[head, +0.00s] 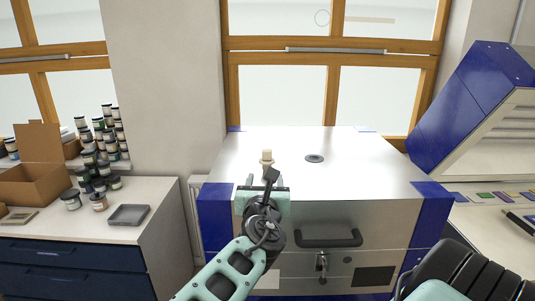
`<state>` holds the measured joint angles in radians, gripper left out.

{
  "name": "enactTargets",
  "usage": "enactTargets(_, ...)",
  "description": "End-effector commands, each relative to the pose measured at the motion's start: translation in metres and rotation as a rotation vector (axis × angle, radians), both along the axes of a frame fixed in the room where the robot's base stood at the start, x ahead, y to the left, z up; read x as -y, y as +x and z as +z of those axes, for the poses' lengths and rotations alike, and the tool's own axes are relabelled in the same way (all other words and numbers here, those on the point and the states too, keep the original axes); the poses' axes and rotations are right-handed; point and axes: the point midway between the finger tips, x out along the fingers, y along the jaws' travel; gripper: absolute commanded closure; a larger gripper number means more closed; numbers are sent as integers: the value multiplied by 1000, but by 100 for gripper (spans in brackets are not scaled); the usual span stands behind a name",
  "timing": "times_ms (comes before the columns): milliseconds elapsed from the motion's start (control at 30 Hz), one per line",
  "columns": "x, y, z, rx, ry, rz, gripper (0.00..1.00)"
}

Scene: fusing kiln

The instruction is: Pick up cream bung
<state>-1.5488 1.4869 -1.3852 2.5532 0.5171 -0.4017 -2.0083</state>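The cream bung (267,156) is small and stands on the metal top of the kiln (350,180), left of a dark round port (314,158). My gripper (271,175) is just in front of the bung in the head view, over the near edge of the kiln top. Its dark end appears close to the bung, but I cannot tell whether they touch. The gripper is seen from behind and small, so its finger opening is hidden. The lower part of the bung is partly close behind the gripper end.
A blue-framed raised lid (470,100) stands at right beside a bench with coloured pieces. At left, a counter holds a cardboard box (38,180), several jars (100,150) and a grey tray (128,215). The kiln front has a dark handle (328,240). The right kiln top is clear.

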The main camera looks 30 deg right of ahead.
Motion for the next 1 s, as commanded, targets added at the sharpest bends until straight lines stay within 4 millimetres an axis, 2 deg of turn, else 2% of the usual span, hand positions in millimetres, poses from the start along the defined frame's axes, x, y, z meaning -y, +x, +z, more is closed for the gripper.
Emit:
enactTargets(167, 11, 16, 5, 2, -9, 1, 47)
enactTargets(700, 65, 89, 5, 2, -6, 1, 47)
enactTargets(1000, 76, 105, 5, 1, -6, 1, 47)
